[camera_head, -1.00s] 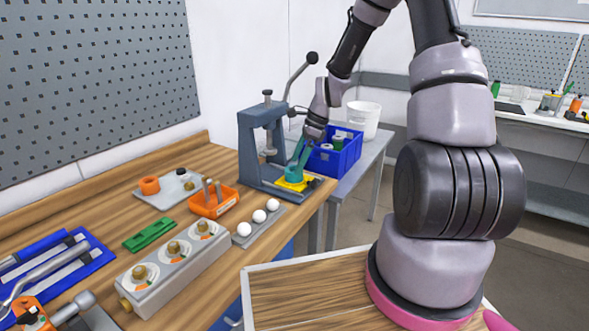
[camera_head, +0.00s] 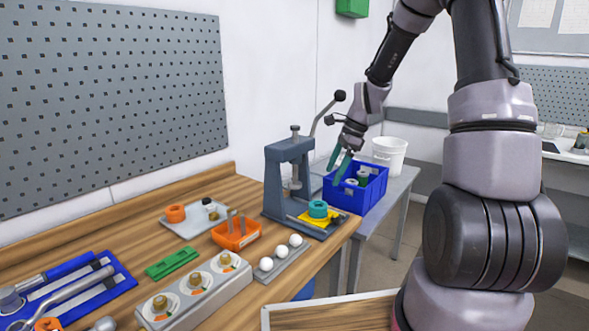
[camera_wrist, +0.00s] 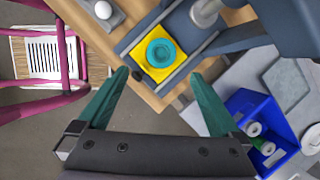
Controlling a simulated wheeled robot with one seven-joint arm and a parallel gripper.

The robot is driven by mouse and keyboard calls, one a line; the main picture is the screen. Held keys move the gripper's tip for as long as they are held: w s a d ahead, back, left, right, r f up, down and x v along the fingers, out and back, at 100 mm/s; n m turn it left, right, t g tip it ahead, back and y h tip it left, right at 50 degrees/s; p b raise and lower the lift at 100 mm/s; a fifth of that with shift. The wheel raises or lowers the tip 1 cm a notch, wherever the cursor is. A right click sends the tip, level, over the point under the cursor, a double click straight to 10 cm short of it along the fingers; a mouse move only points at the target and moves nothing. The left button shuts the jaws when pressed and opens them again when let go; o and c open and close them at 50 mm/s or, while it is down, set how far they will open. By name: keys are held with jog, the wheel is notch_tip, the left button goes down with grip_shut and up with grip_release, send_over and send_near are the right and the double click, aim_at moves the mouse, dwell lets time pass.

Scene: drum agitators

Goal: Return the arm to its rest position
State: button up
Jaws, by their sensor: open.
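My gripper (camera_head: 341,162) hangs in the air in front of the blue bin, to the right of the press, in the head view. Its two green fingers are spread apart with nothing between them, as the wrist view (camera_wrist: 160,95) also shows. A teal ring (camera_head: 318,209) sits on the yellow plate (camera_head: 327,222) at the foot of the press, apart from the fingers. The ring shows from above in the wrist view (camera_wrist: 161,53), ahead of the fingertips.
The grey-blue press (camera_head: 289,180) with its lever stands close on the left. The blue bin (camera_head: 374,196) holds several parts; a white bucket (camera_head: 390,154) stands behind it. White balls (camera_head: 281,252), an orange holder (camera_head: 236,235) and a dial box (camera_head: 200,293) lie on the wooden bench.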

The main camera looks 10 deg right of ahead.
jog(key=s+r+n+t+h, duration=0.1)
jog(key=s+r+n+t, duration=0.1)
jog(key=s+r+n, duration=0.5)
jog(key=s+r+n+t+h, duration=0.1)
jog(key=s+r, duration=0.3)
jog(key=r, duration=0.6)
jog(key=s+r+n+t, duration=0.1)
jog(key=s+r+n, duration=0.2)
jog(key=s, duration=0.3)
jog(key=s+d+r+n+t, duration=0.1)
jog(key=s+r+n+t, duration=0.1)
jog(key=s, duration=0.5)
notch_tip(320, 180, up, 2)
jog(key=shift+d+r+n, duration=0.1)
jog(key=shift+d+n, duration=0.15)
jog(key=shift+n, duration=0.55)
